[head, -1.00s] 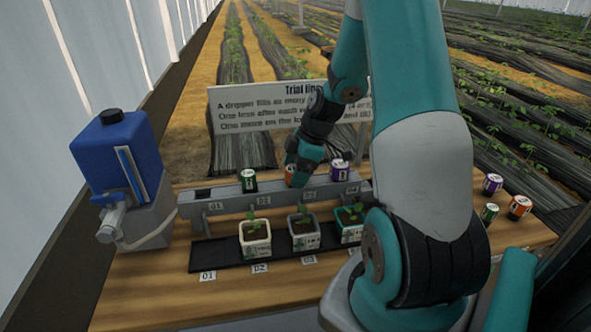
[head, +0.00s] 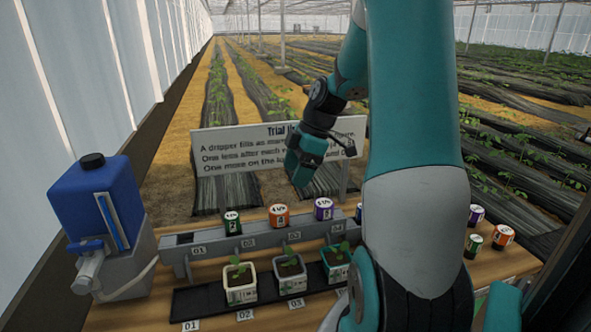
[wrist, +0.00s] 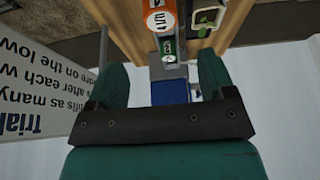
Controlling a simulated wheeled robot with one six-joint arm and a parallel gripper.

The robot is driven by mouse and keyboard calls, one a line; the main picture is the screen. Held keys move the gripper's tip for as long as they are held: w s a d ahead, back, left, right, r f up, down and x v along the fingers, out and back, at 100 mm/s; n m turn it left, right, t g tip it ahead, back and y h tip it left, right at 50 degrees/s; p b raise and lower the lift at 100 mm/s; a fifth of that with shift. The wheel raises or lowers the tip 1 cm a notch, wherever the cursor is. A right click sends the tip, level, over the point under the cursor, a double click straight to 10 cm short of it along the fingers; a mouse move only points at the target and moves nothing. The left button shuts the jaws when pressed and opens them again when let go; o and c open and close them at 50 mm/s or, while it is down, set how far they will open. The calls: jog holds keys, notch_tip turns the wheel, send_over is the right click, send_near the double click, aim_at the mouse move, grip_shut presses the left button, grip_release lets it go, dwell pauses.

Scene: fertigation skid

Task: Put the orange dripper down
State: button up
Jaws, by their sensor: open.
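The orange dripper (head: 279,216) stands upright in the grey rail (head: 215,250), between a green dripper (head: 232,222) and a purple dripper (head: 323,209). It appears to sit in the position labelled 03. My gripper (head: 300,178) is above and behind the rail, clear of the orange dripper, open and empty. In the wrist view, the open fingers (wrist: 160,75) have nothing between them up close. The orange dripper (wrist: 160,18) shows beyond them at the top, with the green dripper (wrist: 168,48) behind it.
Slot 01 (head: 187,238) at the rail's left end is empty. Several potted seedlings (head: 291,272) stand in front of the rail. A blue tank (head: 95,195) is at left, a sign (head: 225,150) behind. Loose purple, green and orange (head: 503,236) drippers stand at right.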

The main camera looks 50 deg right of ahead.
jog(key=s+a+r+m+g, duration=0.1)
jog(key=a+r, duration=0.2)
jog(key=a, duration=0.9)
jog(key=s+a+r+g, duration=0.1)
jog(key=a+r, duration=0.1)
jog(key=a, duration=0.9)
jog(key=s+a+m, duration=0.2)
jog(key=s+a, duration=1)
jog(key=shift+a+r+m+g+y, duration=0.25)
jog(key=shift+r+m+g+y, duration=0.05)
jog(key=shift+r+g, duration=0.15)
